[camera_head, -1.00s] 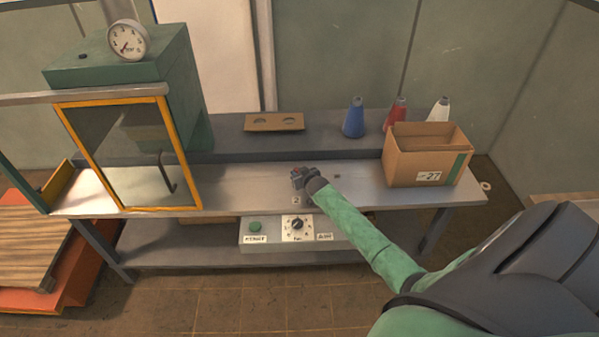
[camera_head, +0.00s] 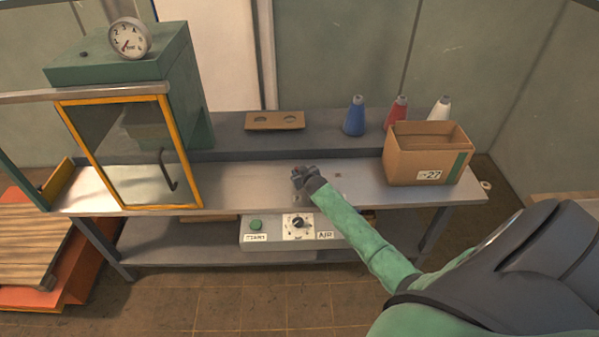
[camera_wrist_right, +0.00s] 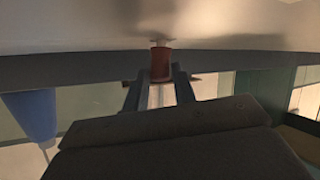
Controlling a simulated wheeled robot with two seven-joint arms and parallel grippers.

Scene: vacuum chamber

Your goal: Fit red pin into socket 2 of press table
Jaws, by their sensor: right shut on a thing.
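The red pin (camera_wrist_right: 160,66) is between the two fingers of my right gripper (camera_wrist_right: 160,84) in the right wrist view. Its narrow pale end points at the pale grey table surface; I cannot tell whether it touches or enters a socket. In the head view, my right gripper (camera_head: 303,177) is low over the middle of the press table (camera_head: 240,183), with a bit of red at its left side. The gripper hides the tabletop beneath it, and socket 2 cannot be made out. A small dark mark (camera_head: 337,175) shows to the right. My left gripper is not in view.
A cardboard box (camera_head: 405,160) stands at the table's right end. A yellow-framed guard door (camera_head: 181,150) is left. A control box (camera_head: 270,232) sits below.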

